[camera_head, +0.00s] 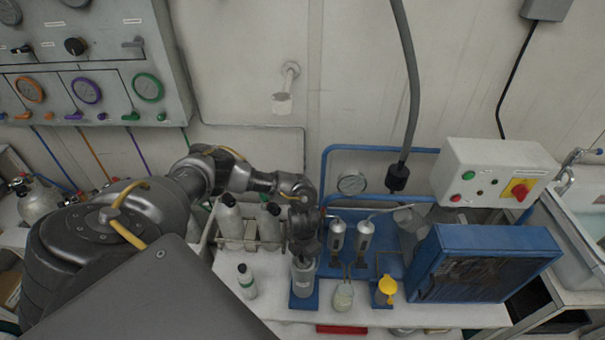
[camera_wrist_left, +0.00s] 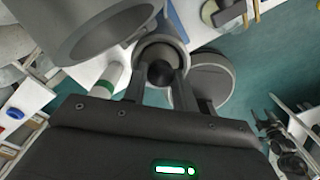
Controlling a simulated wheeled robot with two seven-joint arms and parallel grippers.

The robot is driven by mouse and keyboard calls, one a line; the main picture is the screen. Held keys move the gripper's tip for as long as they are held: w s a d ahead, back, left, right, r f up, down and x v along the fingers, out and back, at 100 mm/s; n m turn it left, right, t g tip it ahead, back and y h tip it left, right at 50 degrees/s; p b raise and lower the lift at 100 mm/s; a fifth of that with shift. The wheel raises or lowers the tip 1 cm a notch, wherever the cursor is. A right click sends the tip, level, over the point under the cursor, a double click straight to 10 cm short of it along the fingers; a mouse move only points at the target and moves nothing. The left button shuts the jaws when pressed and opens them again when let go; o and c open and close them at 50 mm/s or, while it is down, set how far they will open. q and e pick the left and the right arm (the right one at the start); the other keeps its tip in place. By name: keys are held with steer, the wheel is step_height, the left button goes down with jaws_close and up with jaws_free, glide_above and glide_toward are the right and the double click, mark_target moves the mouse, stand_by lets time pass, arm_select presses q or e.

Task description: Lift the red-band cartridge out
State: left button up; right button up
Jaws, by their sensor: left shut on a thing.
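My left gripper (camera_head: 304,250) points down over a grey cylindrical housing (camera_head: 303,279) in a blue stand. In the left wrist view its two fingers (camera_wrist_left: 159,88) are shut on a dark round knob (camera_wrist_left: 160,73), with a grey ring (camera_wrist_left: 160,48) around it. No red band shows, so I cannot tell whether the knob belongs to the red-band cartridge or how high it sits. A small bottle with a green band (camera_head: 246,281) stands left of the housing. My right gripper is not in view.
Two metal cylinders (camera_head: 338,240) (camera_head: 365,238) stand right of the gripper. Grey bottles in a rack (camera_head: 230,222) stand to the left.

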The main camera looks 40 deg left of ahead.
arm_select(q)
steer(key=shift+c, duration=1.2)
jaws_close()
steer(key=shift+w+r, duration=0.1)
step_height(320, 180, up, 28)
steer(key=shift+b, duration=0.35)
